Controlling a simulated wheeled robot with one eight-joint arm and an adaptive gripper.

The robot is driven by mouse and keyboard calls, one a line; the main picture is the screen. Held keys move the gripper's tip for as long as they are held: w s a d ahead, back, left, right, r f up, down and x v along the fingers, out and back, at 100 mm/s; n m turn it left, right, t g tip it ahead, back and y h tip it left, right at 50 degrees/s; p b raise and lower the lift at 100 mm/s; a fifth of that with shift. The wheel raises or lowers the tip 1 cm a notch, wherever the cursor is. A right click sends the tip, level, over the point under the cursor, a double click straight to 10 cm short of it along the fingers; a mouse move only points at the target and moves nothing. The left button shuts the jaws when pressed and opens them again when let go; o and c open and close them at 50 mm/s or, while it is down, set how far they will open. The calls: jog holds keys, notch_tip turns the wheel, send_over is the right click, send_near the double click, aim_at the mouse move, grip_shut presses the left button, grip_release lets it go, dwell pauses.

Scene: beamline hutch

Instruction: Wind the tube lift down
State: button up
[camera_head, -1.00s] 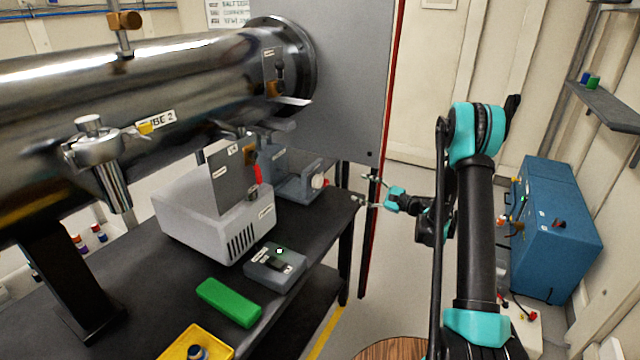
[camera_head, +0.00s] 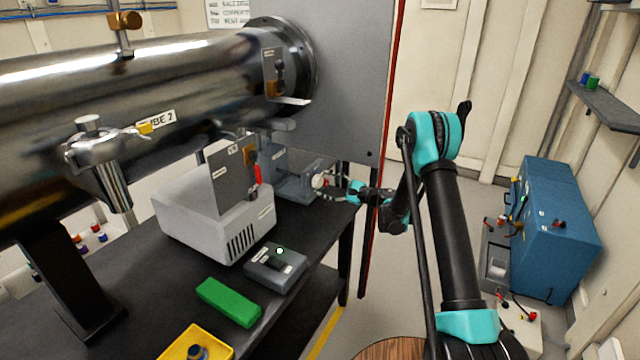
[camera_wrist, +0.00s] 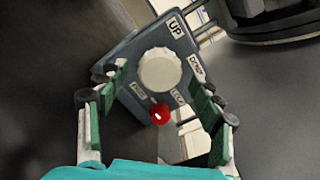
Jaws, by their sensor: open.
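The tube lift (camera_head: 290,187) is a grey-blue unit on the bench under the far end of the steel tube (camera_head: 190,85). Its pale round knob (camera_head: 318,181) faces my arm. In the wrist view the knob (camera_wrist: 160,69) is on the lift's end face, with "UP" and "DOWN" labels beside it. A red ball (camera_wrist: 160,114) sits just below the knob, near smaller labels, one seeming to read "LOCK". My gripper (camera_wrist: 157,80) is open, its green-padded fingers on either side of the knob with gaps showing. It also shows at the lift in the head view (camera_head: 333,189).
A light grey box (camera_head: 215,220) with an upright plate stands left of the lift. A small grey device (camera_head: 275,268), a green block (camera_head: 229,303) and a yellow tray (camera_head: 197,345) lie nearer on the bench. A blue cabinet (camera_head: 555,230) stands at the right.

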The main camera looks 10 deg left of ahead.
aim_at(321, 182)
jog(key=shift+x, duration=1.55)
jog(key=c, duration=1.1)
jog(key=shift+c, duration=0.2)
jog(key=shift+m, duration=0.3)
